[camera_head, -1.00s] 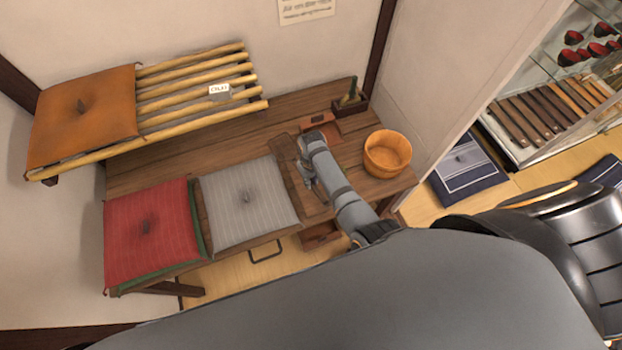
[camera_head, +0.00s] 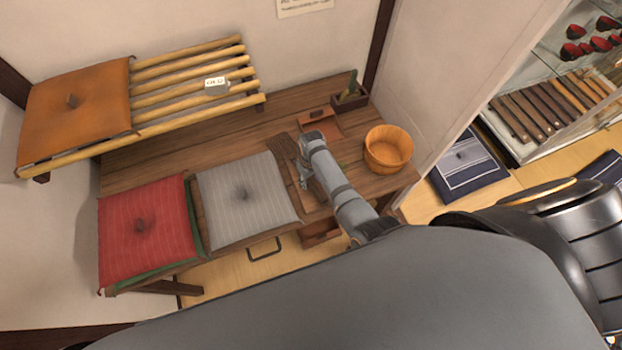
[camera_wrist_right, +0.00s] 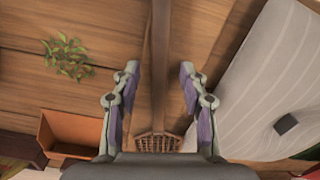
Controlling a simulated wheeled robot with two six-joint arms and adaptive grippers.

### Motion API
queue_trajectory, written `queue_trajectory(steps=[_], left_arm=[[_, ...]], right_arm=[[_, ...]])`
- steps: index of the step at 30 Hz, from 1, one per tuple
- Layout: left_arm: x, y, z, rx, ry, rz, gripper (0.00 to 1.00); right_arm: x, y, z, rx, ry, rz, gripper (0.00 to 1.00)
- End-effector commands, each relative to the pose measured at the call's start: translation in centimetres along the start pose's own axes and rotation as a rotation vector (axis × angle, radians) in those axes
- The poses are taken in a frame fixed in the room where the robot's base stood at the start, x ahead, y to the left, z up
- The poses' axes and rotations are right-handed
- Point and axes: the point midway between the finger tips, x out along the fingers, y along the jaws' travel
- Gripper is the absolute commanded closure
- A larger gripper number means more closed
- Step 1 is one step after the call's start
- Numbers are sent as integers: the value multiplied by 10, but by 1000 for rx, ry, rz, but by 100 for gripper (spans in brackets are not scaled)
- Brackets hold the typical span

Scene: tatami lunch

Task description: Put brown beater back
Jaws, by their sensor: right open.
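The brown beater lies on the wooden table (camera_head: 180,150), beside the grey cushion. Its woven head (camera_head: 283,149) shows in the head view, left of my right arm, which partly hides its handle. In the right wrist view the long handle (camera_wrist_right: 160,50) runs between the fingers, and the woven head (camera_wrist_right: 157,143) is at the bottom. My right gripper (camera_head: 307,182) is over the beater. It is open in the right wrist view (camera_wrist_right: 157,85), with gaps on both sides of the handle. My left gripper is not in view.
The grey cushion (camera_head: 242,195) and red cushion (camera_head: 145,225) lie left of the beater. A wooden bucket (camera_head: 388,150), an orange tray (camera_head: 322,121) and a small dark box (camera_head: 350,98) stand right and behind. Leaves (camera_wrist_right: 68,57) lie nearby. A bamboo rack (camera_head: 190,85) holds an orange cushion (camera_head: 75,108).

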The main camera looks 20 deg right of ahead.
Motion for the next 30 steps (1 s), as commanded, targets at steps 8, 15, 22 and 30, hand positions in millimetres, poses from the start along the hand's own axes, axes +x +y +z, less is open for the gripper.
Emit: queue_trajectory(steps=[8,15,22,30], left_arm=[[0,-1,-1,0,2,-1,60],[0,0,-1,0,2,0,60],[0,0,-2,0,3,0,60],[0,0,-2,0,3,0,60]], right_arm=[[-21,0,-1,1,3,1,57],[-64,0,-1,0,2,-1,57],[-75,0,0,0,-1,0,57],[-75,0,1,1,0,1,57]])
